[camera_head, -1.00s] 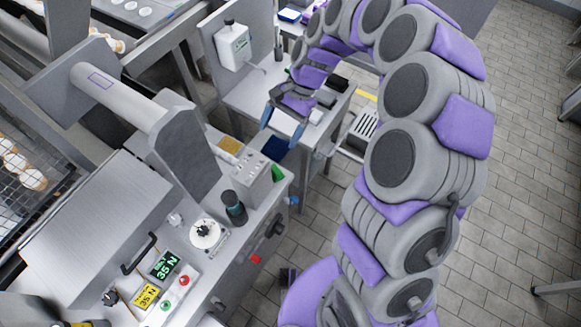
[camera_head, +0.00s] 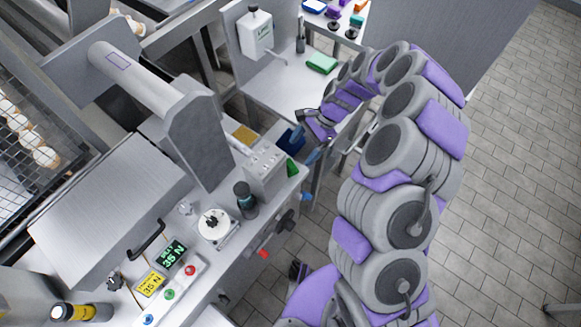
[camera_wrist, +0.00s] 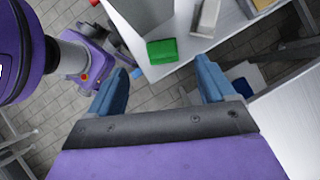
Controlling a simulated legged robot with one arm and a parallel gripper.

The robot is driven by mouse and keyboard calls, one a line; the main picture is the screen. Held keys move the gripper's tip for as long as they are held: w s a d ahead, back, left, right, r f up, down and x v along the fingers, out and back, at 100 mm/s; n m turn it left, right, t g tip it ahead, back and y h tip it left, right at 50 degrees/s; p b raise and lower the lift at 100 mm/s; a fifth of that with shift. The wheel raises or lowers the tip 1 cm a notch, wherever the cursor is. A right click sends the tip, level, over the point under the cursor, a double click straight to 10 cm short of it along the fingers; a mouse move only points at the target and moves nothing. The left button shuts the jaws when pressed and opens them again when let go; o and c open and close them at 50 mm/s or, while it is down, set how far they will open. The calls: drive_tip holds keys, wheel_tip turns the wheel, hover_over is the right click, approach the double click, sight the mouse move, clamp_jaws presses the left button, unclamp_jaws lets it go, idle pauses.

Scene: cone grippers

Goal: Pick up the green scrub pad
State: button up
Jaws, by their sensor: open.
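A green block, which looks like the scrub pad (camera_wrist: 162,50), lies on a white surface near its edge, beside a grey box. In the wrist view it lies beyond my gripper (camera_wrist: 161,76), between the lines of the two blue fingers. The fingers are apart, with nothing between them. In the head view a green piece (camera_head: 292,168), seemingly the same pad, shows at the counter's corner by the control box. My gripper is just above and right of it there, apart from it and partly hidden by my arm.
A lighter green folded piece (camera_head: 321,63) lies on the back table near a soap dispenser (camera_head: 256,34). The grey control box (camera_head: 264,169) and a dark bottle (camera_head: 244,198) stand near the pad.

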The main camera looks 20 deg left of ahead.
sight(291, 163)
drive_tip(key=b+x, duration=0.2)
drive_tip(key=x, duration=0.6)
drive_tip(key=shift+a+f, duration=0.25)
drive_tip(key=shift+a, duration=0.05)
drive_tip(key=c, duration=1.2)
drive_tip(key=shift+r, duration=0.15)
wheel_tip(291, 163, up, 28)
drive_tip(key=p, duration=0.5)
drive_tip(key=shift+p, duration=0.4)
